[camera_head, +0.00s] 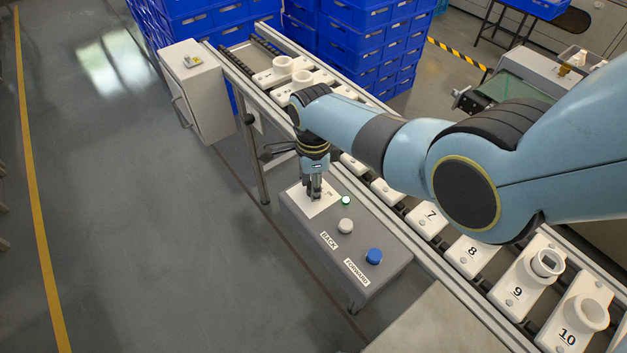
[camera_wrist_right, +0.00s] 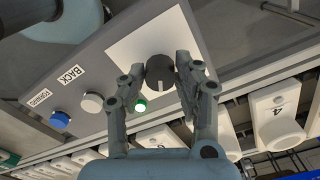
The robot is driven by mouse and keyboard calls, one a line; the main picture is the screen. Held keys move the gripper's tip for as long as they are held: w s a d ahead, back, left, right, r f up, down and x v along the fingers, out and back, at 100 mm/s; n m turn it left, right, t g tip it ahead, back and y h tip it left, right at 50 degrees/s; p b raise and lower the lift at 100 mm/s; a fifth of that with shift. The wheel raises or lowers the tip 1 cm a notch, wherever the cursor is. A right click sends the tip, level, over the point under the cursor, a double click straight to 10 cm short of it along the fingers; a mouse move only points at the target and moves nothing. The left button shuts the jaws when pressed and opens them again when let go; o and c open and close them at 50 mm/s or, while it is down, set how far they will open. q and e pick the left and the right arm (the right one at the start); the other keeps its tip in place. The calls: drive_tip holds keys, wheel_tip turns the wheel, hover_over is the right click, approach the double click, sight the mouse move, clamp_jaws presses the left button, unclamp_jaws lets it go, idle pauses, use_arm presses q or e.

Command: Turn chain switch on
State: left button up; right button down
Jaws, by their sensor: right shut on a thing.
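The chain switch is a dark round knob (camera_wrist_right: 160,70) with a pale line, on a white plate (camera_wrist_right: 130,50) of the grey control box (camera_head: 385,262). My right gripper (camera_head: 314,192) reaches down onto the plate in the head view and hides most of the knob. In the right wrist view the fingers of my right gripper (camera_wrist_right: 161,74) are shut on the knob from both sides. A small green lamp (camera_head: 346,201) beside the plate is lit; it also shows in the right wrist view (camera_wrist_right: 141,106). My left gripper is not in view.
A white button (camera_head: 345,226) marked BACK and a blue button (camera_head: 374,256) marked FORWARD sit on the same box. Numbered white holders (camera_head: 470,254) line the conveyor behind it. Blue crates (camera_head: 362,40) stand at the back. Open floor lies to the left.

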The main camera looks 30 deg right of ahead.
drive_tip(key=shift+m, duration=0.8)
drive_tip(key=c, duration=0.9)
unclamp_jaws()
drive_tip(key=shift+c, duration=0.2)
drive_tip(key=shift+d, duration=0.1)
wheel_tip(320, 180, up, 12)
